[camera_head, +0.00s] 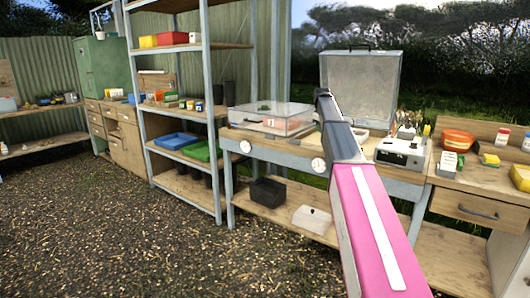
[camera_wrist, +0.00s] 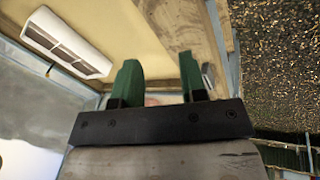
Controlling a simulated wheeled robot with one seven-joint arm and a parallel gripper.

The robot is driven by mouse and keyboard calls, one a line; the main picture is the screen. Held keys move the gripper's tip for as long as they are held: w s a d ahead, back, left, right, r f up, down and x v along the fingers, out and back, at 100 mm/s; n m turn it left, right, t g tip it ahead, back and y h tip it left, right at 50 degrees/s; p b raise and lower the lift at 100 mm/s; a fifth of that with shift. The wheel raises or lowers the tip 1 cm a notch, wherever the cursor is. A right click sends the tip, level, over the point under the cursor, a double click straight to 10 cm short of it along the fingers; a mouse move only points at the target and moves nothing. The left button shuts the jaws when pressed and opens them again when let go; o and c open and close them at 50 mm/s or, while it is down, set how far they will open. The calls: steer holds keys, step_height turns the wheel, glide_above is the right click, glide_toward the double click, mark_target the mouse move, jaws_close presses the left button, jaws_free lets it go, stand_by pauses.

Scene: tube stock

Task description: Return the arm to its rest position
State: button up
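My arm (camera_head: 375,225) is raised in the head view, with a pink link bearing a white stripe and a dark grey section above it. It stands in front of the workbench. The gripper itself cannot be made out in the head view. In the wrist view, my gripper (camera_wrist: 160,75) shows two green fingers standing apart on a dark bar. Nothing shows between them. Beyond the fingers is a pale wooden surface with a white, slotted object (camera_wrist: 67,41) at upper left, apart from the fingers.
A drawer bench (camera_head: 478,207) is at right. Gravel ground (camera_head: 110,235) is open at front left.

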steer(key=s+a+f+m, duration=0.1)
steer(key=s+a+f, duration=0.1)
steer(key=s+f, duration=0.45)
steer(key=s+a+f, duration=0.1)
steer(key=s+f, duration=0.3)
steer(key=f, duration=0.5)
steer(key=s+a+f+m+g, duration=0.1)
steer(key=s+a+f+m, duration=0.1)
steer(key=s+f, duration=0.6)
steer(key=s+a+f+m+g+y, duration=0.1)
steer(key=s+a+f+m, duration=0.1)
steer(key=s+f, duration=0.7)
steer(key=s+a+f+m+g+y, duration=0.1)
steer(key=s+a+f, duration=0.2)
steer(key=s+f, duration=0.5)
steer(key=s, duration=1.1)
steer(key=shift+s+a+f+m, duration=0.15)
steer(key=shift+s+a+m, duration=0.1)
steer(key=shift+m, duration=0.15)
